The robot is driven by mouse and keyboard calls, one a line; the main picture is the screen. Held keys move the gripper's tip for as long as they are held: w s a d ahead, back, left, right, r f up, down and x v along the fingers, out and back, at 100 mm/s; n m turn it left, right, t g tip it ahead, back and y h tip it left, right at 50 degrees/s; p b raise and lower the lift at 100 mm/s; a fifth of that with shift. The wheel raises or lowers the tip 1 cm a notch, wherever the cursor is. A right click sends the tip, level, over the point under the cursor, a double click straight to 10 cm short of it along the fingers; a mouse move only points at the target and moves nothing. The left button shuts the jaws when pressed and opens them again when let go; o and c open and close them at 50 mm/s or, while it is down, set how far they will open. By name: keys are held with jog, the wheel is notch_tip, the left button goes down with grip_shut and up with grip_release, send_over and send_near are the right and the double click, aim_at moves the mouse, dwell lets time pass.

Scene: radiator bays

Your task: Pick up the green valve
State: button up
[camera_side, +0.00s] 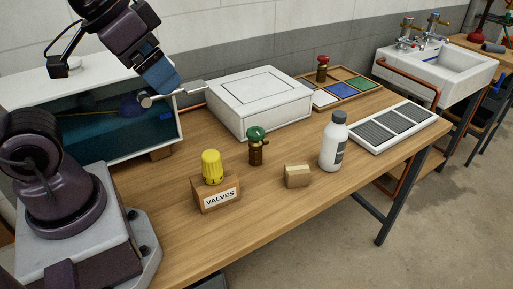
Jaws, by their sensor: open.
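The green valve (257,136) stands upright on the wooden table, near the middle of the side view. It has a green cap on a brass body. My gripper (176,93) is at the upper left, above the table and well apart from the green valve, beside the front corner of the teal-fronted box. It looks open and holds nothing that I can see. Its fingers are small in this view.
A yellow valve (211,166) stands by a wooden block labelled VALVES (218,198). A white box (262,100) lies behind the green valve. A small block (297,176), a white bottle (334,143) and a grille panel (394,127) are to the right. A red valve (322,68) stands at the back.

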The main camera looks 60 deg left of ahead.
jog(key=m+g+y, duration=0.3)
jog(key=m+y, duration=0.9)
jog(key=m, duration=0.8)
send_near(261, 139)
jog(key=x, duration=0.7)
jog(key=shift+w, duration=0.3)
jog(key=shift+s+x, duration=0.15)
jog(key=shift+x, duration=1.25)
jog(key=shift+s+x, duration=0.2)
jog(key=shift+x, duration=1.2)
jog(key=shift+f, duration=0.1)
jog(key=c, duration=1.3)
